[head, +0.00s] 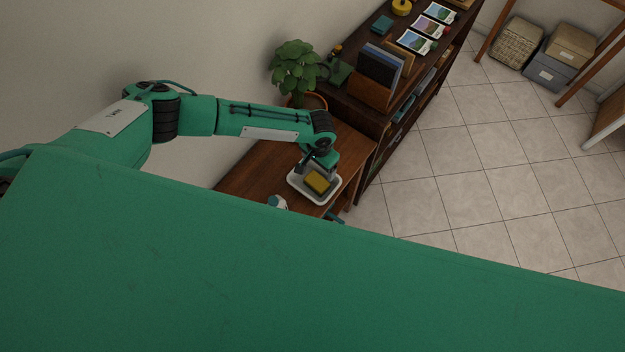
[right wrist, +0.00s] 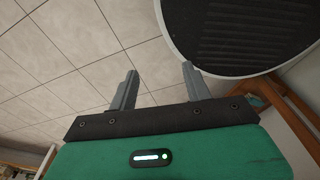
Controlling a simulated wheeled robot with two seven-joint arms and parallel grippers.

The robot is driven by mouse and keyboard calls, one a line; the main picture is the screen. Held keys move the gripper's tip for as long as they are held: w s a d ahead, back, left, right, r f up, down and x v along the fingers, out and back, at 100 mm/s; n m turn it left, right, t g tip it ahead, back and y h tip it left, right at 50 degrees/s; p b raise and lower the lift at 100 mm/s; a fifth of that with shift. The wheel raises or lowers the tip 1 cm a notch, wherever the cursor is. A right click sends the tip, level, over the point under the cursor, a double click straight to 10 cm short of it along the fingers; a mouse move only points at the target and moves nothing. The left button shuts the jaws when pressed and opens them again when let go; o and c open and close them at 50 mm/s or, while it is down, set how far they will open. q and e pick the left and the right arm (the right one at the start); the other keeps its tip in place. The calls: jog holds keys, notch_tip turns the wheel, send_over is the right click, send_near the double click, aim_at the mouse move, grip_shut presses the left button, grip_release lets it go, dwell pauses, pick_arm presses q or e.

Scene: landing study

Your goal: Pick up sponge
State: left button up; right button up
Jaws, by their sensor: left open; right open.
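A yellow sponge (head: 317,182) with a dark side lies in a white tray (head: 297,189) on a small brown wooden table (head: 258,163). My left gripper (head: 316,173) points down at the tray, right at the sponge, with its fingers partly hidden by the wrist. It is open; I cannot tell whether the fingers touch the sponge. My right gripper (right wrist: 157,88) is open and empty in the right wrist view, with tiled floor and a dark round ribbed surface beyond it. The sponge does not show in the right wrist view.
A potted plant (head: 294,68) stands behind the left arm. A dark bookcase (head: 353,104) with books and pictures stands beside the table. A small white object (head: 278,202) sits near the table's front. My green body hides the lower area. Tiled floor (head: 475,190) is open at right.

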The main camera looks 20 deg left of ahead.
aim_at(317, 181)
pick_arm(q)
notch_tip(317, 181, down, 3)
jog(key=shift+a+b, duration=0.1)
jog(key=shift+b, duration=0.8)
jog(key=f+b, duration=0.3)
jog(key=shift+a+f, duration=0.1)
jog(key=shift+a, duration=0.1)
jog(key=shift+d+f, duration=0.1)
jog(key=shift+f+b, duration=0.6)
jog(key=shift+b, duration=0.2)
notch_tip(317, 181, down, 3)
jog(key=b, duration=0.3)
jog(key=shift+d+r, duration=0.1)
jog(key=shift+r, duration=0.05)
jog(key=shift+f+b, duration=0.5)
jog(key=shift+f, duration=0.05)
jog(key=c, duration=0.6)
pick_arm(e)
notch_tip(317, 181, down, 11)
jog(key=shift+a, duration=0.2)
